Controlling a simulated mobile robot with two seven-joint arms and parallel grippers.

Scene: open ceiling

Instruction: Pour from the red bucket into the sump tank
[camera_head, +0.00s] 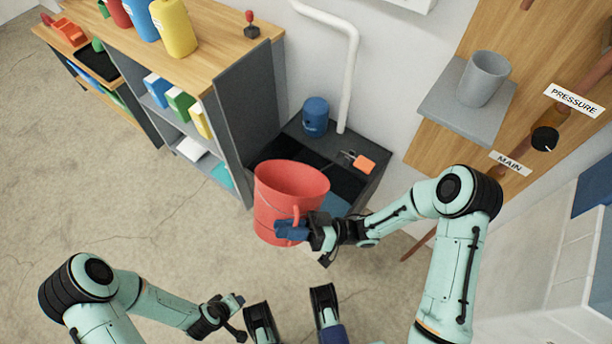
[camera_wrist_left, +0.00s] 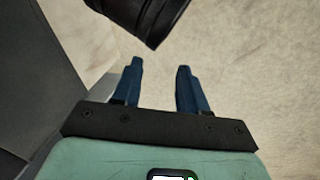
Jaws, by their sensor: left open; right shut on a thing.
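The red bucket (camera_head: 274,212) hangs in the air, roughly upright, in front of the black sump tank (camera_head: 371,187). My right gripper (camera_head: 282,231) is shut on the bucket's handle at its near right side. The bucket's rim overlaps the tank's near left part in the head view and hides some of it. I cannot make out any contents in the bucket. The tank has a dark opening in its top. My left gripper (camera_wrist_left: 160,66) is open and empty above the floor in the left wrist view, far from the bucket.
A blue canister (camera_head: 316,117) and an orange-handled item (camera_head: 357,161) sit on the tank top. A white pipe (camera_head: 351,80) runs down the wall to it. A shelf unit (camera_head: 248,95) stands close on the left. A grey mug (camera_head: 484,79) stands on a wall shelf at right.

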